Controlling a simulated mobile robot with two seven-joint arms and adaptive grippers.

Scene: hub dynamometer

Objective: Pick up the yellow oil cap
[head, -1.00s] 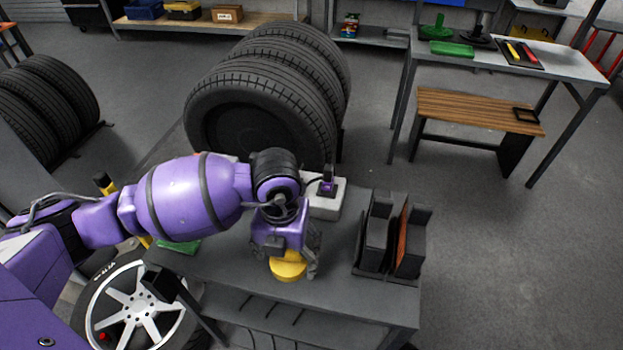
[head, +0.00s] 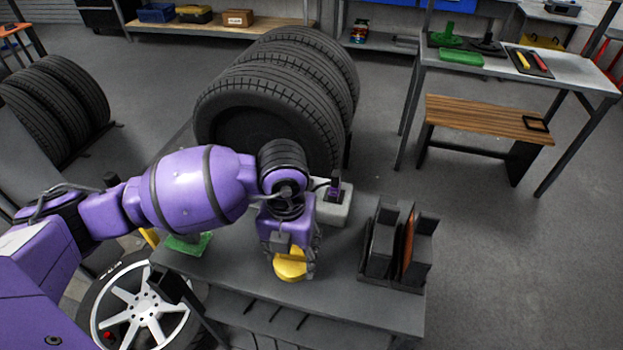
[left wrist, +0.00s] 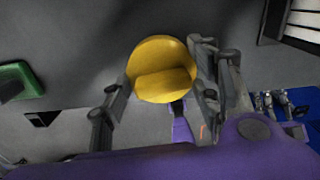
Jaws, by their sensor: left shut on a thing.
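The yellow oil cap (head: 290,266) is round, with a raised grip bar across its face that shows in the left wrist view (left wrist: 161,72). My left gripper (head: 292,258) points down over the grey workbench (head: 230,275) and is shut on the cap. In the left wrist view the cap sits between the two dark fingers of my left gripper (left wrist: 160,95). I cannot tell from these views how far the cap is above the bench top. My right gripper is not in view.
A black holder with upright slots (head: 395,250) stands right of the cap. A light grey block with a purple-and-black item (head: 335,200) is behind the gripper. A green piece (head: 188,243) lies at the bench's left. Large tyres (head: 270,110) stand behind.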

